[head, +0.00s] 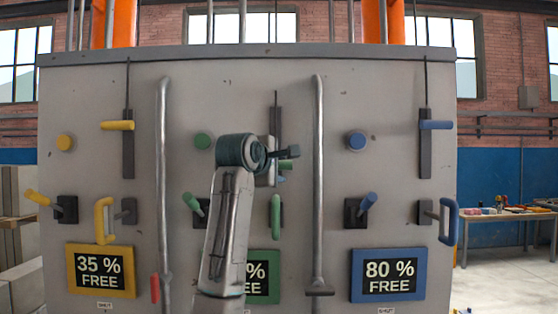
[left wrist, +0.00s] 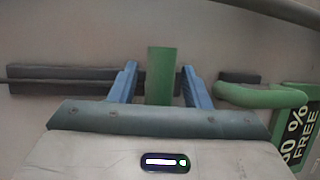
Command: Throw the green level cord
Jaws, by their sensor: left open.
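The green level cord's handle, a green bar (left wrist: 160,75), stands out from a dark upright track on the panel. In the left wrist view it lies between the two blue fingers of my left gripper (left wrist: 160,88), which are apart with a gap on each side. In the head view my left gripper (head: 276,160) is in front of the panel's middle, and my wrist hides most of the handle. The top of the dark track (head: 276,122) and its thin cord show above my wrist. My right gripper is not in view.
A green pull handle (left wrist: 262,96) is close beside my fingers. Yellow (head: 117,125) and blue (head: 436,125) bars sit on similar tracks. Grey upright pipes (head: 162,180) (head: 318,180) stand on both sides of my arm. A green sign (head: 263,277) is partly hidden.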

